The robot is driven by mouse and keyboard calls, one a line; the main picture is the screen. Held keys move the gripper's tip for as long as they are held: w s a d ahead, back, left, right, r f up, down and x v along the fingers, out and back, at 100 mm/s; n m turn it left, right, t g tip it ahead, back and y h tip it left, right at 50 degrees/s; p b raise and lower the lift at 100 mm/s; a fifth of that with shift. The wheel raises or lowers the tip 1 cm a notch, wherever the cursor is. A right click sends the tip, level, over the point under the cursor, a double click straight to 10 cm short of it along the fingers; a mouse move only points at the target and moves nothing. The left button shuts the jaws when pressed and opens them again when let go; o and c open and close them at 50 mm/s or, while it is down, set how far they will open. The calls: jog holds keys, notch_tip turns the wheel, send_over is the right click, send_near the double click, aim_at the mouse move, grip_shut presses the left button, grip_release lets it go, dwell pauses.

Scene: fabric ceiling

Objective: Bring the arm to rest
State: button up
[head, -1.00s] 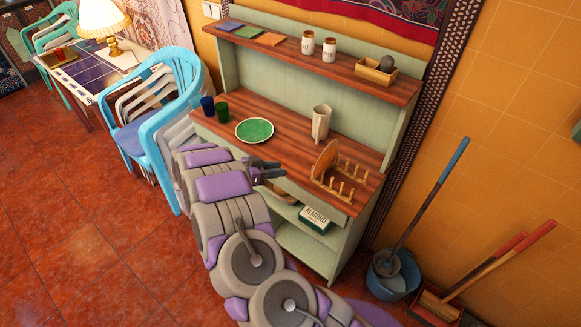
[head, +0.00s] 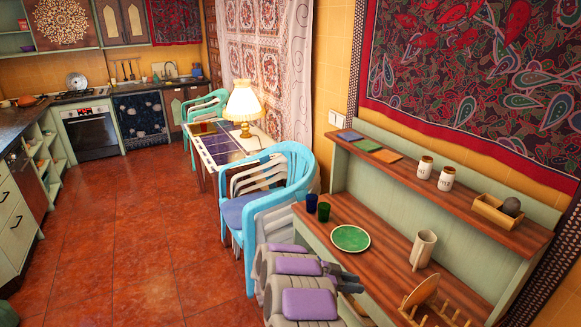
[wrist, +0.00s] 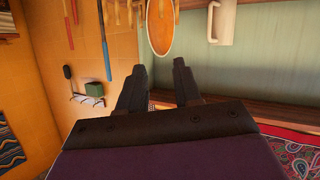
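My arm (head: 309,303), with grey and purple padded links, rises at the bottom of the head view. It is folded, and my gripper (head: 349,282) points right, in front of the counter of a green hutch (head: 372,208). In the wrist view my gripper (wrist: 159,68) has its two dark fingers spread apart. Nothing shows between them. I cannot tell whether the gripper touches the counter edge.
The counter holds a green plate (head: 350,238), blue (head: 311,203) and green (head: 324,212) cups, a cream mug (head: 423,249) and a wooden rack (head: 440,318).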

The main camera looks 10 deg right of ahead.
jog(key=w+a+r+n+t+y, duration=0.5)
jog(key=w+a+r+t+y, duration=0.3)
jog(key=w+a+r+t, duration=0.55)
jog(key=s+a+r+n+g+y+b, duration=0.1)
jog(key=s+a+r+n+g+y, duration=0.1)
jog(key=s+a+r+n+y, duration=0.9)
jog(key=s+a+f+n+g, duration=0.15)
jog(key=s+g, duration=0.45)
jog(key=s, duration=1.1)
jog(key=s+d+f+g+h, duration=0.1)
jog(key=s+d+f+g, duration=0.1)
jog(key=s+d, duration=0.3)
jog(key=s+d+f+g+h, duration=0.2)
jog(key=s+d, duration=0.3)
jog(key=s, duration=0.8)
jog(key=s+d+f+g+h+b, duration=0.1)
jog(key=s+d, duration=0.4)
jog(key=s, duration=0.5)
jog(key=shift+f+m+g+h, duration=0.35)
jog(key=shift+f+g+h, duration=0.35)
jog(key=shift+g, duration=0.25)
